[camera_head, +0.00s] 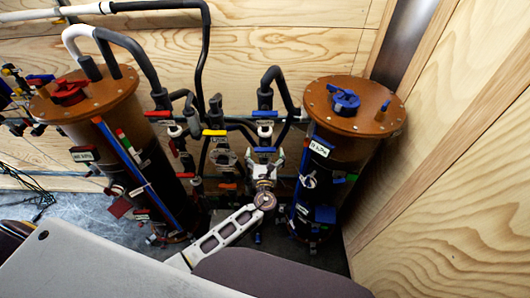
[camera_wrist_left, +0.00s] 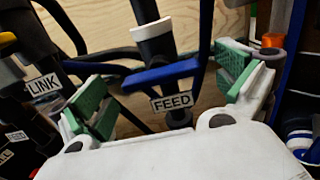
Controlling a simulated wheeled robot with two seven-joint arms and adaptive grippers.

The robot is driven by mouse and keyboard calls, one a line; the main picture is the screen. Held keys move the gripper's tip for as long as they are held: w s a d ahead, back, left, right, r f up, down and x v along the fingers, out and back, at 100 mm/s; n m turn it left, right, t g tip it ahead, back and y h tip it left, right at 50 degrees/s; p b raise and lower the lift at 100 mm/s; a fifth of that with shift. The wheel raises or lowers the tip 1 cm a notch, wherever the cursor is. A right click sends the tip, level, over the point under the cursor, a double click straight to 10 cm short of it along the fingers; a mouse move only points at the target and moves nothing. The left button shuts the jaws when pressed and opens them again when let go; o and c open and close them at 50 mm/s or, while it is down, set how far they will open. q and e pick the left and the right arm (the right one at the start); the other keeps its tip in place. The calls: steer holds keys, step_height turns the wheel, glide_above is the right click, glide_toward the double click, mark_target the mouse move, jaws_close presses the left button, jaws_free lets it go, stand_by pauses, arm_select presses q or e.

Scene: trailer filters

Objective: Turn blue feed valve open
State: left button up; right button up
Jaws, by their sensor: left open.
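The blue feed valve handle (camera_wrist_left: 160,75) lies across the middle of the left wrist view, slightly tilted, above a white FEED label (camera_wrist_left: 172,103). In the head view, a blue handle (camera_head: 265,150) shows just beyond my left gripper (camera_head: 264,170), between the two filter tanks. My left gripper also shows in the left wrist view (camera_wrist_left: 165,92). It is open, with its green-padded fingers on either side of the blue handle and apart from each other. I cannot tell whether a pad touches the handle. My right gripper is in neither view.
A brown-topped tank with a red knob (camera_head: 68,92) stands left; another with a blue knob (camera_head: 345,101) stands right. Black hoses and several coloured valves crowd the space between them. A LINK label (camera_wrist_left: 43,85) is at left in the wrist view. A plywood wall (camera_head: 450,200) closes the right.

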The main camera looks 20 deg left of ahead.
arm_select(q)
steer(key=shift+w+a, duration=0.1)
steer(key=shift+w, duration=0.1)
steer(key=c, duration=1)
